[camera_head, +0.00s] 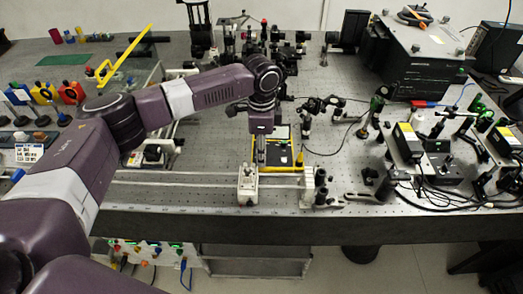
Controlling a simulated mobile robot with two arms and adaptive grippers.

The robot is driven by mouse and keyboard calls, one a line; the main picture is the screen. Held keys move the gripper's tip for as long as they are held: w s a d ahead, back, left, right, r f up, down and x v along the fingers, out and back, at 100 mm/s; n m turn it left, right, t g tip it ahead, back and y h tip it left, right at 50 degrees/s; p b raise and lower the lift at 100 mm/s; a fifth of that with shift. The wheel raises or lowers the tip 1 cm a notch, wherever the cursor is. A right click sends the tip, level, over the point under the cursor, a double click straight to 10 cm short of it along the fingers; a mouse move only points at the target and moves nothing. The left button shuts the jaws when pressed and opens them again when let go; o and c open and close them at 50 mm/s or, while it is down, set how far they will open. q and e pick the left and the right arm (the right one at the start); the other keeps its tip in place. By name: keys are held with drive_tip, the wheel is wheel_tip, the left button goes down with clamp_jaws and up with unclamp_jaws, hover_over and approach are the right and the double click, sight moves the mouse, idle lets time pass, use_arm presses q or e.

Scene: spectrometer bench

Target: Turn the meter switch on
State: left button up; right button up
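My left arm reaches in from the left across the bench. Its gripper (259,152) points down over the front middle of the bench, at the left edge of a black, yellow-edged device (281,155) that may be the meter. The gripper and wrist hide part of this device. The fingers are small and dark here, so I cannot tell whether they are open or shut, or whether they touch it. A meter switch cannot be made out at this size. My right gripper is not in view.
A pale box with a knob (247,187) stands just in front of the gripper, near the bench's front edge. Optical mounts (308,112) stand to the right and behind. A large black instrument (425,65) is at the back right. Cabled boxes (407,143) crowd the right side.

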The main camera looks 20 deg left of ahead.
use_arm(q)
drive_tip(key=shift+s, duration=0.1)
clamp_jaws()
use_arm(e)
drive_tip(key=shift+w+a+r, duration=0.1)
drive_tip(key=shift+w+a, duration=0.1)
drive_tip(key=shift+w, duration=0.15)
use_arm(q)
drive_tip(key=shift+r+m+p, duration=0.2)
drive_tip(key=shift+m+p, duration=0.8)
drive_tip(key=shift+p, duration=0.05)
drive_tip(key=m+p, duration=0.1)
drive_tip(key=m, duration=0.1)
drive_tip(key=shift+m+p, duration=0.3)
drive_tip(key=shift+m, duration=0.1)
drive_tip(key=m+p, duration=0.1)
drive_tip(key=m, duration=0.3)
drive_tip(key=shift+f, duration=0.1)
drive_tip(key=shift+m+p, duration=0.55)
drive_tip(key=shift+m, duration=1.95)
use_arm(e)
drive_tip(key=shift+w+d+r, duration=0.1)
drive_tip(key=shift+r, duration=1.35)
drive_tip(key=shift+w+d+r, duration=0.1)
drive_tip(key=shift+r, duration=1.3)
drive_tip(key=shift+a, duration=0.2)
